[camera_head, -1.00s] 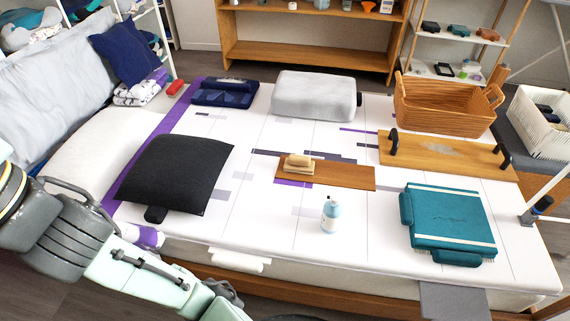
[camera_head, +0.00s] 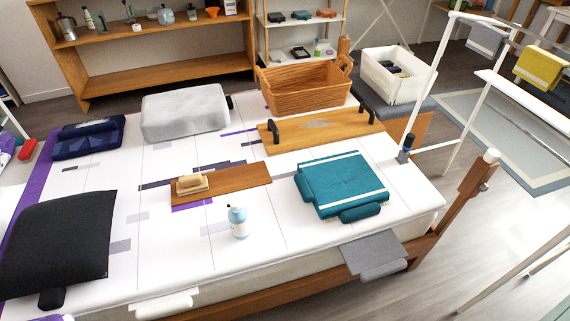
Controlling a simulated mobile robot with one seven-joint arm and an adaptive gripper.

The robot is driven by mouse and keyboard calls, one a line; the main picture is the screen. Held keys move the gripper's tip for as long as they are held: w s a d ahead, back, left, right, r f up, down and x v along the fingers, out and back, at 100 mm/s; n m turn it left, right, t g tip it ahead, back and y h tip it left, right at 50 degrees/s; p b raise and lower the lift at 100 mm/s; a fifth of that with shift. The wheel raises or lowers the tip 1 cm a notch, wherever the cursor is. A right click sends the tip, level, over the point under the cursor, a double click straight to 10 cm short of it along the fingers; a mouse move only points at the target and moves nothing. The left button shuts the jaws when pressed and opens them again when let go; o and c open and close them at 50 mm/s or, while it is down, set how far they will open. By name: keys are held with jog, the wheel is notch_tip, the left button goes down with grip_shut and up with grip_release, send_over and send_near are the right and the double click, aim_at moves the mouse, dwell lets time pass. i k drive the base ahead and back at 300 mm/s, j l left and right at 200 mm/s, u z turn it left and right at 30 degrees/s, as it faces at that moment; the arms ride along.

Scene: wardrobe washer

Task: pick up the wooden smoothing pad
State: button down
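A small wooden pad (camera_head: 192,183), light tan and block-shaped, sits on the left end of a flat brown wooden board (camera_head: 240,183). The board lies on the white bed cover (camera_head: 120,262), near the middle of the bed. I take this block to be the smoothing pad. It is uncovered and nothing touches it from above. My gripper is not in this view, so whether it is open or shut does not show.
A pale blue bottle (camera_head: 237,222) stands just in front of the board. A teal folded item (camera_head: 345,186) lies right, a black cushion (camera_head: 58,240) left. Behind are a grey case (camera_head: 185,112), a handled wooden tray (camera_head: 315,133) and a wicker basket (camera_head: 303,88).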

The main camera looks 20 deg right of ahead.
aim_at(194, 183)
jog(key=i+j+z, duration=0.6)
jog(key=z, duration=0.15)
jog(key=i, duration=0.1)
